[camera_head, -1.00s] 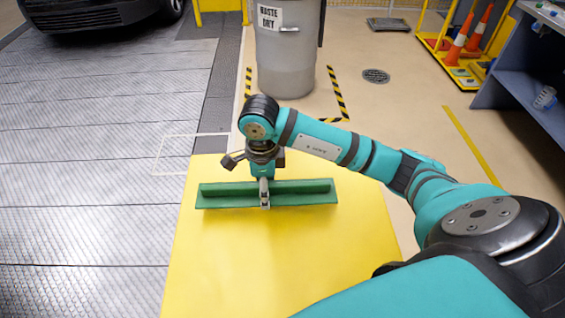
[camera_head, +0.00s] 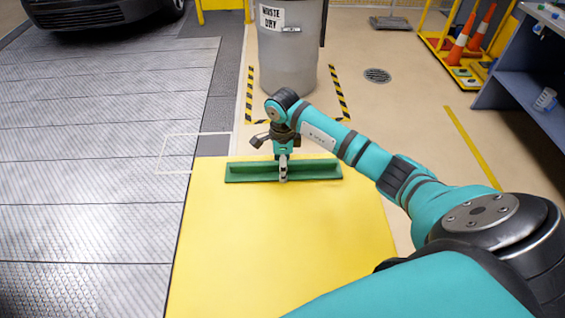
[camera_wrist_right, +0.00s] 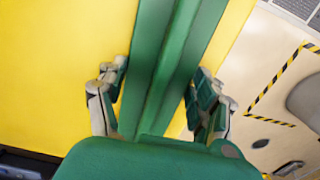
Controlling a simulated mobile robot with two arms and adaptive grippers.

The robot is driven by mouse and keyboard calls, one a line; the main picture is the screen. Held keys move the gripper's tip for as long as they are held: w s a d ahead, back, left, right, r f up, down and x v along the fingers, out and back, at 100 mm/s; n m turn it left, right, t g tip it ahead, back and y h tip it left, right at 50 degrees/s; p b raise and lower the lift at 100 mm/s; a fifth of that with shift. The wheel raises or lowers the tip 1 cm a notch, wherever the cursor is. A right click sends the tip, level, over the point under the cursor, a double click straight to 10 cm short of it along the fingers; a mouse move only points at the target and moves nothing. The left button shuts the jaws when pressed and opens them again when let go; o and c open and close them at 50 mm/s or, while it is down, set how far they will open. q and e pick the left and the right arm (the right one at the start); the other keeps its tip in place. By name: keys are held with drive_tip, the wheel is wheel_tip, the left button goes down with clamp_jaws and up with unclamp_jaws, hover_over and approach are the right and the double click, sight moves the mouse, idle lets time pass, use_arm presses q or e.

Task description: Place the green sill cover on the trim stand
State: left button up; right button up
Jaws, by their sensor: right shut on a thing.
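The green sill cover (camera_head: 315,170) is a long channel-shaped strip, lying crosswise over the far edge of a flat yellow surface (camera_head: 280,245) in the head view. My right gripper (camera_head: 283,174) grips it near its middle from above. I cannot make out a trim stand. My left gripper is out of view.
A grey waste bin (camera_head: 289,60) stands beyond the gripper inside black-yellow floor stripes. A dark blue shelf (camera_head: 520,90) and a yellow rack with orange cones (camera_head: 462,45) are at the right. A car (camera_head: 95,12) stands at the back left. The grey plated floor (camera_head: 90,200) is clear.

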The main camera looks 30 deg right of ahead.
drive_tip(key=shift+f, duration=0.15)
drive_tip(key=o, duration=1.3)
drive_tip(key=shift+r, duration=0.3)
wheel_tip(320, 180, up, 12)
drive_tip(key=shift+f+b, duration=0.15)
drive_tip(key=shift+b, duration=0.85)
